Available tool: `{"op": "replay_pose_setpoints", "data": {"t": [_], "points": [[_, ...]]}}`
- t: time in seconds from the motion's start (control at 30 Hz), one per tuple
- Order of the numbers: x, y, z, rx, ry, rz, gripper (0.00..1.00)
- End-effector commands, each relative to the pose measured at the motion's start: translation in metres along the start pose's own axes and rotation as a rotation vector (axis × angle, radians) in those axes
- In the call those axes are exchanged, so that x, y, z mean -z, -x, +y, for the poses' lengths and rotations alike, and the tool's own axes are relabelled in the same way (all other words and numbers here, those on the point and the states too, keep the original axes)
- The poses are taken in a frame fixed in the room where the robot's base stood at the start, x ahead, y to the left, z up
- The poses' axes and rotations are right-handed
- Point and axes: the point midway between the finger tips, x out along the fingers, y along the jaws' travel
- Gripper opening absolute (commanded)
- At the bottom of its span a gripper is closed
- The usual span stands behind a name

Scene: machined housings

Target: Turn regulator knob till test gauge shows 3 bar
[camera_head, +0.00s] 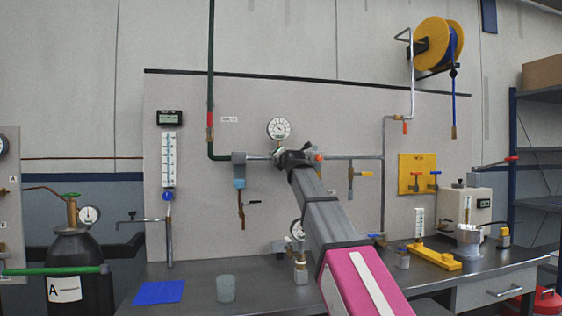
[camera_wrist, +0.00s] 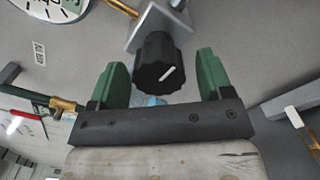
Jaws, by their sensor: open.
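The black ribbed regulator knob (camera_wrist: 157,65) with a white pointer line shows in the wrist view, below a grey metal body. My gripper (camera_wrist: 161,72) is open, with one green finger on each side of the knob and gaps between. In the head view my gripper (camera_head: 290,157) is at the panel's pipe line, and the knob there is hidden or too small to make out. A round white gauge (camera_head: 279,128) stands just above it; part of a gauge dial (camera_wrist: 50,8) shows at the wrist view's top left. A second gauge (camera_head: 297,229) is partly behind my arm. Readings are too small to tell.
A cup (camera_head: 226,289) and a blue mat (camera_head: 159,292) lie on the bench. A black cylinder (camera_head: 75,265) stands at left.

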Motion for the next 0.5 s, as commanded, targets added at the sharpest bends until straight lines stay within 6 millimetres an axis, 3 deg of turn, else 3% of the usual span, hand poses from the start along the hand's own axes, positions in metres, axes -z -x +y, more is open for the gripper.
{"op": "replay_pose_setpoints", "data": {"t": [0.3,0.5], "points": [[0.002,0.063,-0.002,-0.001,0.0,0.0,0.73],[0.001,0.086,-0.001,0.0,0.0,0.0,0.73]]}}
